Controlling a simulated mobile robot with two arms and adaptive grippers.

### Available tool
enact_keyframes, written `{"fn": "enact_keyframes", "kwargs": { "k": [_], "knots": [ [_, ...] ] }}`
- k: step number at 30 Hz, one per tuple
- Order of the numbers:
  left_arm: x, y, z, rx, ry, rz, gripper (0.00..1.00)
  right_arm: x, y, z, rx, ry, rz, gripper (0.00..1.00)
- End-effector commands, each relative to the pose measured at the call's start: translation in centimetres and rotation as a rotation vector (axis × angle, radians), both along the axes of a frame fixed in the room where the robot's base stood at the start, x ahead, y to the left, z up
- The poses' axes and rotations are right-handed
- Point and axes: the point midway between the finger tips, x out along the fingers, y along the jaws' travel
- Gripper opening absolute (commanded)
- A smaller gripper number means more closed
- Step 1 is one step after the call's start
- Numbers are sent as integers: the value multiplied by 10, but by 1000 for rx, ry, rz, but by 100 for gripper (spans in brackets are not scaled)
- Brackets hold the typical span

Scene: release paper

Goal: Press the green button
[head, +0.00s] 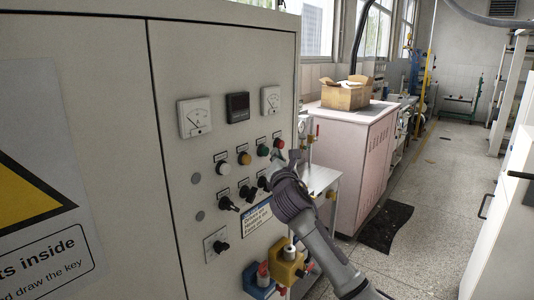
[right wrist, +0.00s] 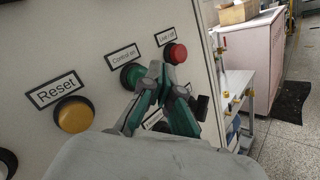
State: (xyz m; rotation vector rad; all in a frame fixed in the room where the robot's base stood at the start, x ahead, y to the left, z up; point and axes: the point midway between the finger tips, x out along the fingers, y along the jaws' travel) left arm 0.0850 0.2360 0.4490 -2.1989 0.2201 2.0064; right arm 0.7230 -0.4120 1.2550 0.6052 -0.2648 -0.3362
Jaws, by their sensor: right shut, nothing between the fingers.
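The green button (head: 262,150) sits on the front of a grey control cabinet, between a yellow button and a red one. In the right wrist view the green button (right wrist: 130,75) is below a label reading "Control on", and its right part is hidden by my fingers. My right gripper (right wrist: 156,68) is shut and empty, its tips beside the right edge of the green button in that view. I cannot tell whether they touch it. In the head view my right gripper (head: 285,158) is just below and right of the green button. My left gripper is not in view.
The red button (right wrist: 176,53) is close to the right of my fingertips, and the yellow Reset button (right wrist: 74,115) is to the left. Black knobs (head: 248,192) are on the panel below. A side table (head: 320,177) and pink cabinet (head: 345,140) stand right of the control cabinet.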

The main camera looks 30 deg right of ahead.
Motion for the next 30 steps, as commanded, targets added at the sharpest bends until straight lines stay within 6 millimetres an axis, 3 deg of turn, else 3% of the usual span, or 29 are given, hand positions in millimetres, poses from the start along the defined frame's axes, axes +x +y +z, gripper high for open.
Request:
{"fn": "enact_keyframes", "kwargs": {
  "k": [30],
  "knots": [
    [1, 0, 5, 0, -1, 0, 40, 8, 3, 0, 0, 0, 0, 0]
  ]
}}
